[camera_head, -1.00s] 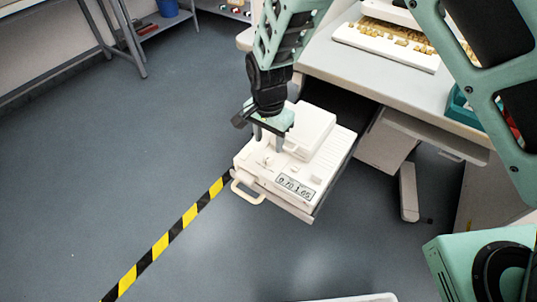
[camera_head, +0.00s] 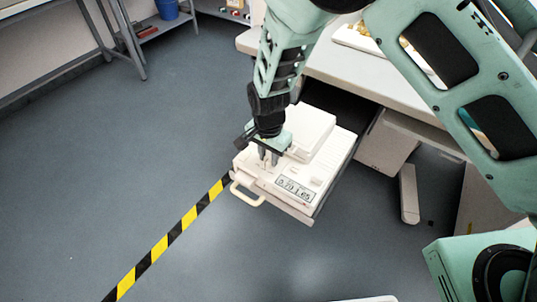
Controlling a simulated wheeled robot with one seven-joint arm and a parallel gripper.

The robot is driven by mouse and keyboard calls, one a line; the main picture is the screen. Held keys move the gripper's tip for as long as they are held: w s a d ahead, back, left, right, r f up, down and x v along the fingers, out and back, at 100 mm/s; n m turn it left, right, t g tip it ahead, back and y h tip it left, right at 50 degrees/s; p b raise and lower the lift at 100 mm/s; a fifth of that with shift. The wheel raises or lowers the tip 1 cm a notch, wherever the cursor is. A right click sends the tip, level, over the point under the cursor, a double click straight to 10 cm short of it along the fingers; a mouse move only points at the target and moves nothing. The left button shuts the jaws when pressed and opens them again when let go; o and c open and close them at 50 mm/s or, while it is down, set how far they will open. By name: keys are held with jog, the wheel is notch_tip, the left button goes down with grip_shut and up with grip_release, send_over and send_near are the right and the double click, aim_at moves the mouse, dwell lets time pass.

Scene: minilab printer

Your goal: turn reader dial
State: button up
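The reader (camera_head: 318,178) is a white box-shaped device with a raised lid block (camera_head: 304,127) and a small display (camera_head: 294,190) showing digits. It rests on a pulled-out drawer (camera_head: 308,215) with a white handle (camera_head: 247,194). My gripper (camera_head: 268,162) points down over the reader's front left part, left of the lid block. Its two fingers are close together, low at the top face. The dial is hidden at or between the fingertips, so I cannot tell whether they grip it.
A white bench (camera_head: 345,70) stands behind the drawer, with a white tray (camera_head: 362,38) on it. A yellow and black floor stripe (camera_head: 170,238) runs to the lower left. The floor on the left is open. A blue bucket (camera_head: 168,8) stands on a shelf at the back.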

aim_at(269, 158)
jog(key=shift+n, duration=0.3)
jog(key=n+p, duration=0.1)
jog(key=n, duration=0.1)
jog(key=shift+r+n, duration=0.1)
jog(key=shift+n, duration=0.2)
jog(key=shift+n+p, duration=0.6)
jog(key=shift+n, duration=1.5)
jog(key=o, duration=1)
notch_tip(269, 158, up, 17)
jog(key=p, duration=0.1)
jog(key=shift+r, duration=0.15)
